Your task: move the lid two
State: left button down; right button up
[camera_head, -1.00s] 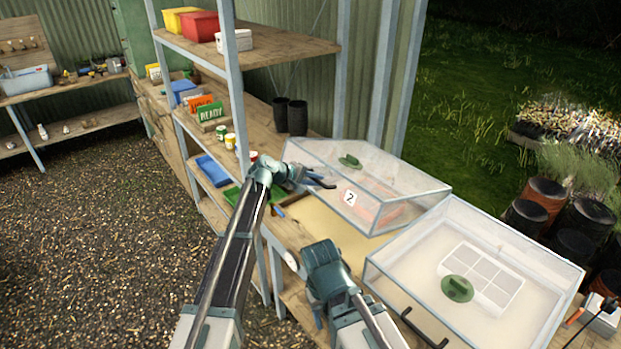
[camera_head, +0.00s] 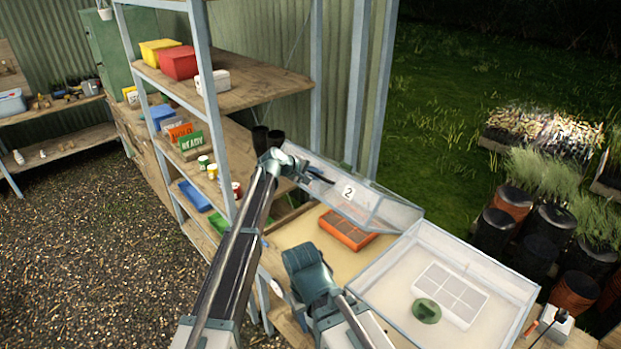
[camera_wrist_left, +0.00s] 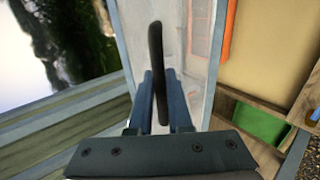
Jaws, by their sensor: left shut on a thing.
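The clear lid marked "2" (camera_head: 368,205) is tilted up over its bed, its front edge raised. My left gripper (camera_head: 318,175) is at the lid's raised left edge, shut on its dark handle. The handle (camera_wrist_left: 156,75) stands between the fingers in the left wrist view, with the clear lid panel (camera_wrist_left: 196,75) behind it. The orange tray (camera_head: 347,230) is uncovered on the sandy bed below the lid. My right gripper (camera_head: 302,312) hangs low near the bench front; its fingers are too small to read.
A shelf post (camera_head: 205,80) stands close left of my left arm. Several planters stand outside at right.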

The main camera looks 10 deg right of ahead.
pick_arm(q)
jog(key=shift+w+d+r+p, duration=0.4)
jog(key=shift+d+r, duration=0.05)
jog(key=shift+r, duration=0.2)
jog(key=c, duration=0.8)
grip_release()
jog(key=shift+c, duration=0.2)
jog(key=shift+s, duration=0.1)
jog(key=p+v, duration=0.8)
jog(key=v, duration=0.5)
jog(key=shift+a+r, duration=0.15)
jog(key=shift+a, duration=0.15)
jog(key=shift+s, duration=0.15)
